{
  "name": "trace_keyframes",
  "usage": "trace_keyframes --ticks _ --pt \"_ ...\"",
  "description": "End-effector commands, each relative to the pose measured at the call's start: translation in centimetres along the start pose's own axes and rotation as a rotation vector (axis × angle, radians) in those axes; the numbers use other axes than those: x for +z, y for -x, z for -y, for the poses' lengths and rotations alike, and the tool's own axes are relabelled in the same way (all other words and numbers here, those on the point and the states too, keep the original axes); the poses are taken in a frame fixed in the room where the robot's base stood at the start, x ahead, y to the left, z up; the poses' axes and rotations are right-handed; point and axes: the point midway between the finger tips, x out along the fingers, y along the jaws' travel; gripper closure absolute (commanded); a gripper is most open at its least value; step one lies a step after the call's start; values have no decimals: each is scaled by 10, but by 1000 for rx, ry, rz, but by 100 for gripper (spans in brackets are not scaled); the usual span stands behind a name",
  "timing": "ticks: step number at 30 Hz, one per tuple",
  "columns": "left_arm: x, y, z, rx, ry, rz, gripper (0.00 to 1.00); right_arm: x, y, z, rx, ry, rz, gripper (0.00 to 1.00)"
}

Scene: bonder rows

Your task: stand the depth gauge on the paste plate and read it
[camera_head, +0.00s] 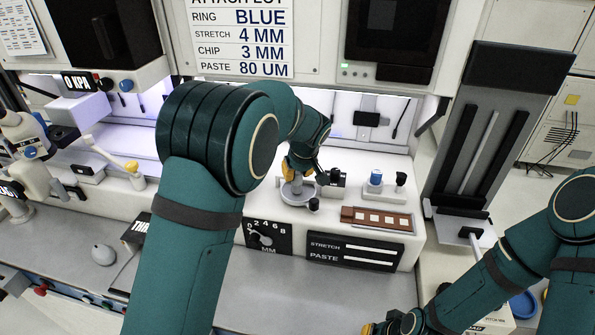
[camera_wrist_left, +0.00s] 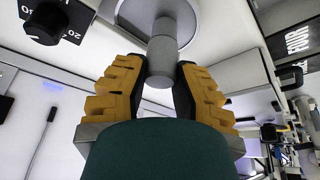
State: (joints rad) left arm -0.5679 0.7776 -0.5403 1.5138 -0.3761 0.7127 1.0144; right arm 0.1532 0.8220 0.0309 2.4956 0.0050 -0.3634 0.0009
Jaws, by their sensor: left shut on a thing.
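My left gripper (camera_head: 291,171) is over the round paste plate (camera_head: 308,197) on the white machine deck. In the left wrist view its yellow fingers (camera_wrist_left: 160,85) are shut on a grey cylinder, which I take as the depth gauge (camera_wrist_left: 162,55). The gauge's narrower stem points at the pale round plate (camera_wrist_left: 189,12); I cannot tell whether it touches. In the head view my arm and fingers hide much of the gauge. My right gripper (camera_head: 388,328) is at the bottom edge, partly cut off, its fingers unclear.
A panel marked STRETCH and PASTE (camera_head: 353,252) has pale blank bars. The dial marked MM (camera_head: 267,238) is left of it. A brown tray (camera_head: 350,215) with pale squares and a blue-topped knob (camera_head: 376,178) lie right of the plate. The sign (camera_head: 241,38) reads PASTE 80 UM.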

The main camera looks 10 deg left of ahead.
Motion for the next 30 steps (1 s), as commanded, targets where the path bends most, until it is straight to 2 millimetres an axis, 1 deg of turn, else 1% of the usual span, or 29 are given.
trace_keyframes --ticks 11,12,13,14,24,28,30 --pt "3 -7 0 0 0 0 100 1 -6 -2 0 0 0 100" --pt "3 -7 0 0 0 0 60 1 -6 -2 0 0 0 100" --pt "3 -6 0 0 0 0 49 1 -5 -2 0 0 0 100" --pt "3 -6 0 0 0 0 45 1 -5 -2 0 0 0 100" --pt "3 -4 0 0 0 0 45 1 -5 -2 0 0 0 100" --pt "2 8 0 2 0 -1 45 1 -5 -2 0 0 0 100" --pt "2 20 0 3 0 -2 45 1 -5 -2 0 0 0 100"
